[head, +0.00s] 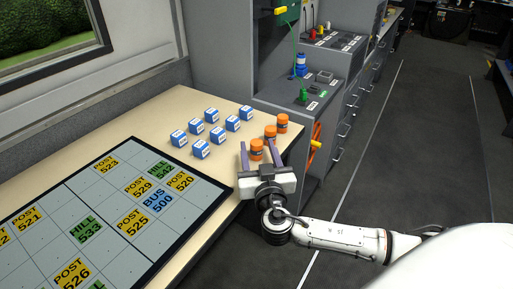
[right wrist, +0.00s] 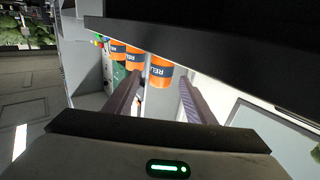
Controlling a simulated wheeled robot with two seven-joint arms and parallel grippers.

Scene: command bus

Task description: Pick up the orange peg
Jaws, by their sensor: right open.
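Three orange pegs with dark lettered bands stand in a row at the table's right edge: the nearest peg (head: 256,149), a middle peg (head: 270,132) and a far peg (head: 282,121). My right gripper (head: 258,147) is open, its two dark fingers pointing at the row, one on each side of the nearest peg in the picture. In the right wrist view the nearest peg (right wrist: 160,72) shows between and just beyond the fingertips of the gripper (right wrist: 160,84). I cannot tell whether a finger touches it. My left gripper is not in view.
Several blue-and-white blocks (head: 201,148) stand left of the pegs. A dark-framed board (head: 100,215) with yellow, green and blue labels covers the table's (head: 150,113) near part. A grey cabinet (head: 325,125) with a console stands right behind the pegs. The floor at right is clear.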

